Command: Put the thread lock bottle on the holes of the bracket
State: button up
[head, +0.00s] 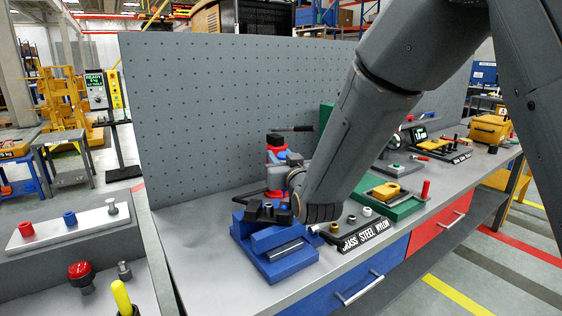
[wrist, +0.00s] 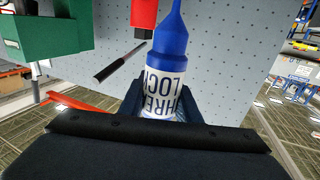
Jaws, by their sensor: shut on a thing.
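The thread lock bottle (wrist: 168,50) is blue with a white label and a narrow nozzle. In the wrist view my gripper (wrist: 163,108) is shut on it, with a dark finger on each side of its lower body. In the head view my wrist is low over the bench beside a blue vise (head: 279,268); my own arm hides much there, and I cannot clearly tell the bottle apart. A dark piece (head: 268,213) sits at the top of the vise. I cannot tell whether it is the bracket, and no bracket holes are clear.
A pegboard (head: 220,110) stands behind the bench. A green press (wrist: 52,28) and a dark lever (wrist: 120,62) are near the bottle. A sign reading brass, steel, nylon (head: 364,236) and a green tray (head: 408,208) are right of the vise. Bare bench (head: 205,230) lies left.

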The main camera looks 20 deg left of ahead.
jog(key=shift+r+p, duration=0.95)
jog(key=shift+r, duration=1.15)
